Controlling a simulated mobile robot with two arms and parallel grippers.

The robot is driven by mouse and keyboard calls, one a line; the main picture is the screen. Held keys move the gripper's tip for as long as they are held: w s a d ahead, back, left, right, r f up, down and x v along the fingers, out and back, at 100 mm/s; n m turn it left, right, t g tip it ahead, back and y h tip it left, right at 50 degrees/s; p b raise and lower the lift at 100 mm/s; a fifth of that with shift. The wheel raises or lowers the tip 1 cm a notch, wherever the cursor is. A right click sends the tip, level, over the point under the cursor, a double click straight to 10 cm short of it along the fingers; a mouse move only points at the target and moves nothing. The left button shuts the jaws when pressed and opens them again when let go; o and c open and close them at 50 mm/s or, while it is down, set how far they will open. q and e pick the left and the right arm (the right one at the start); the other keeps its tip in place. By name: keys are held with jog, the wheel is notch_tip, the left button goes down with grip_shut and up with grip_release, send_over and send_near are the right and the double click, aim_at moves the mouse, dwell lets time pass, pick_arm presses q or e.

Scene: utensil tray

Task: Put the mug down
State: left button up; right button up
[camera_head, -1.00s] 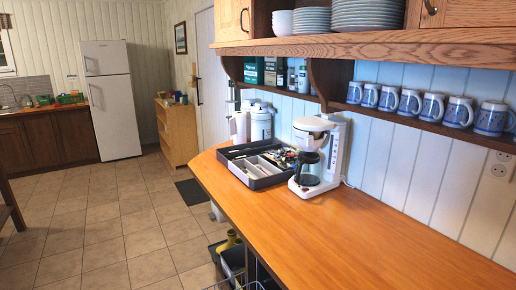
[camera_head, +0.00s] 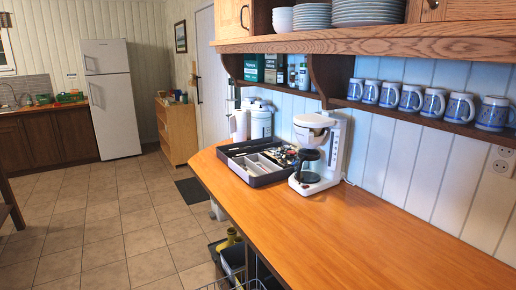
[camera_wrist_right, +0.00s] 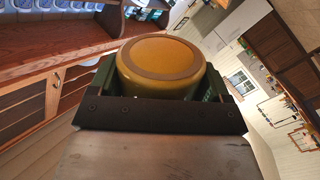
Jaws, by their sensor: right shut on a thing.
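A yellow-brown mug (camera_wrist_right: 160,72) shows in the right wrist view, its round base facing the camera. My right gripper (camera_wrist_right: 162,88) is shut on it, with a dark finger on either side. The mug's rim and handle are hidden. Neither of my grippers nor this mug shows in the head view. The orange wooden counter (camera_head: 365,230) runs along the right of the head view.
A white coffee maker (camera_head: 318,150) stands on the counter beside a grey utensil tray (camera_head: 262,172). The counter's near part is bare. Several blue-white mugs (camera_head: 434,102) stand on the shelf above. White canisters (camera_head: 260,123) stand behind the tray.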

jog(key=shift+m, duration=0.3)
notch_tip(320, 180, down, 4)
jog(key=shift+r, duration=0.1)
jog(key=shift+r, duration=0.1)
